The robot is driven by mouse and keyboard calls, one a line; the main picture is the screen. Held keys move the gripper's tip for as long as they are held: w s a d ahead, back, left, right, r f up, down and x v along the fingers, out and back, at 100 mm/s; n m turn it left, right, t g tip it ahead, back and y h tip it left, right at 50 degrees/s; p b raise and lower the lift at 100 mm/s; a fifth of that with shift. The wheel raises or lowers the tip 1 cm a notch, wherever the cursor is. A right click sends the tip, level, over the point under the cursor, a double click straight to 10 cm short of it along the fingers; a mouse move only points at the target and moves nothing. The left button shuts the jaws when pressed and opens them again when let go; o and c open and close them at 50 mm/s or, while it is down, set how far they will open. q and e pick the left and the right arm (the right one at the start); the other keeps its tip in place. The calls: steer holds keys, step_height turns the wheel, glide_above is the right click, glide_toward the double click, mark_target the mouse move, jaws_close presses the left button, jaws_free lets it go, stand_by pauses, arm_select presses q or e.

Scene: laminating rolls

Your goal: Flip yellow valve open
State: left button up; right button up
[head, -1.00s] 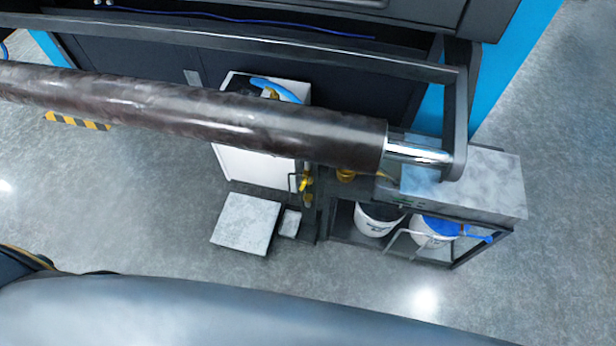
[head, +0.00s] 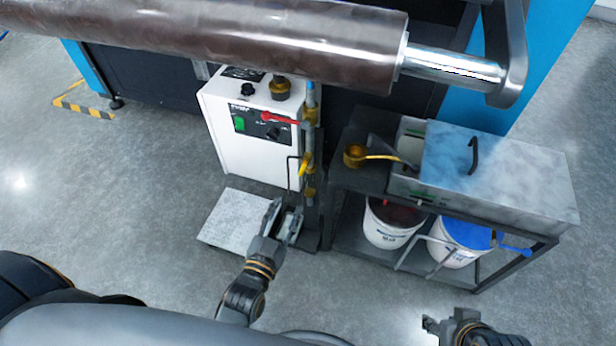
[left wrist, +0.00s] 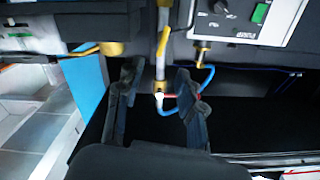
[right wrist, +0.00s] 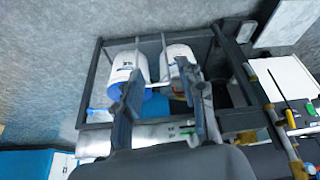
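The yellow valve handle (head: 304,164) sits on a vertical pipe beside the white control box, pointing along the pipe. It also shows in the left wrist view (left wrist: 163,42), near the top, beyond my fingers. My left gripper (head: 286,212) is open and empty, below and just left of the valve in the head view, and apart from it. In the left wrist view the pipe lies between its spread fingers (left wrist: 157,72). My right gripper (head: 432,323) is at the bottom right of the head view. The right wrist view shows its fingers (right wrist: 159,72) open and empty.
A red lever (head: 280,118) is higher on the same pipe. The white box (head: 255,150) stands left of the pipe. A dark cart (head: 345,180) with a brass ladle (head: 355,156) and two buckets (head: 392,228) stands right. A large roll (head: 250,40) spans above.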

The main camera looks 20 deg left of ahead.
mark_target(303, 168)
arm_select(q)
steer(key=w, duration=0.2)
steer(key=w+b, duration=0.1)
steer(key=w, duration=0.5)
steer(key=shift+r+b, duration=0.3)
steer(key=shift+b, duration=0.1)
steer(key=w+b, duration=0.1)
steer(key=w, duration=0.4)
steer(key=shift+w+d, duration=0.15)
steer(key=shift+w, duration=0.3)
arm_select(e)
steer(key=w+a+r+t+y, duration=0.2)
steer(key=w+a+r+t, duration=0.2)
steer(key=w+r+t, duration=0.4)
steer(key=w+r, duration=0.1)
steer(key=w, duration=0.3)
steer(key=shift+a+n, duration=0.2)
steer(key=shift+n, duration=0.1)
arm_select(q)
jaws_close()
